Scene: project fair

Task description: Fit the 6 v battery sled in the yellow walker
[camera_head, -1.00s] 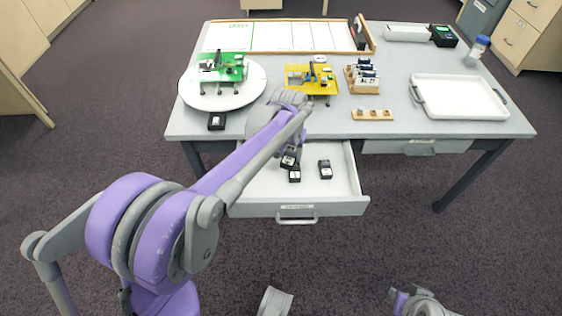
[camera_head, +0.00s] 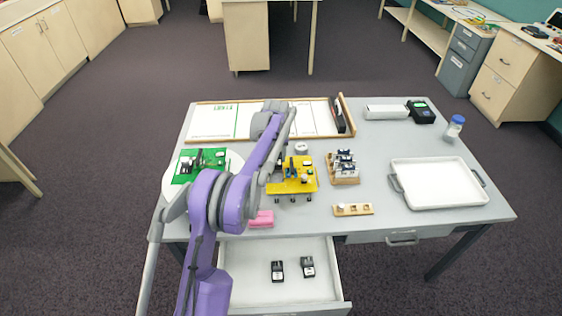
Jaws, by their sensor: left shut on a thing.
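The yellow walker (camera_head: 305,186), a yellow board on short dark legs, stands near the middle of the table. My left arm reaches over the table from the left, and its gripper (camera_head: 281,167) is at the walker's back left edge. It is shut on a small dark battery sled, mostly hidden by the wrist and fingers. I cannot tell whether the sled touches the walker. Two more black sleds with pale labels, one on the left (camera_head: 277,271) and one on the right (camera_head: 307,267), lie in the open drawer (camera_head: 247,256). My right gripper is out of view.
A green walker (camera_head: 212,157) stands on a white round turntable (camera_head: 233,162), partly behind my arm. A pink block (camera_head: 262,219) lies near the front edge. A wooden rack (camera_head: 345,180), a wooden strip (camera_head: 341,211) and a white tray (camera_head: 440,202) are to the right.

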